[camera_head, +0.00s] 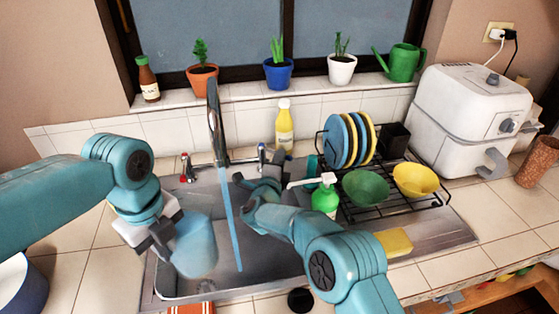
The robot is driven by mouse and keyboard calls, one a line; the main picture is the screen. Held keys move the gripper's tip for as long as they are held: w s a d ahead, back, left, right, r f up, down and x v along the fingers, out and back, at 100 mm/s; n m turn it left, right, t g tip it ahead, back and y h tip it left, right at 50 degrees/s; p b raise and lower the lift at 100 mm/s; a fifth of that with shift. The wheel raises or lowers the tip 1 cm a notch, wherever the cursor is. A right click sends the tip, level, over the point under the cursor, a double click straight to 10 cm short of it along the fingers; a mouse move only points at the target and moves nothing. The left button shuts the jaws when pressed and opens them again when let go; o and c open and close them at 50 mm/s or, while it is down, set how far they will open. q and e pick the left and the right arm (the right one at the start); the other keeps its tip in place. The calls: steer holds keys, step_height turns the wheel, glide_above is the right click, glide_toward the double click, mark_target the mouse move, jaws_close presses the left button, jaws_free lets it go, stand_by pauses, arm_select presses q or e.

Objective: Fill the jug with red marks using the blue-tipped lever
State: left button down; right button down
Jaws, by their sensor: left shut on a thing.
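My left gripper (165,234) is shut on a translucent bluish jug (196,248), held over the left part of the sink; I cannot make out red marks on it. Water (230,215) runs from the tall metal faucet (213,120) and falls just to the right of the jug in this view. The blue-tipped lever (262,149) stands right of the faucet, the red-tipped lever (185,164) left of it. My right gripper (258,183) is just in front of the blue-tipped lever; its fingertips are partly hidden, and contact is unclear.
A green soap bottle (325,196) stands close to my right arm. A black dish rack (400,207) with plates and bowls is to the right, and a yellow sponge (394,241) lies in front of it. A yellow bottle (284,125) stands behind the sink.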

arm_select(q)
steer(key=shift+r, duration=0.1)
arm_select(e)
steer(key=shift+s+a+m+g+h, duration=0.2)
steer(key=shift+m+h, duration=0.15)
steer(key=shift+h, duration=0.15)
steer(key=shift+s+a+m+g+h, duration=0.1)
steer(key=shift+a+m+h, duration=0.1)
steer(key=shift+m+h, duration=0.25)
steer(key=c, duration=1)
jaws_free()
steer(key=shift+c, duration=0.2)
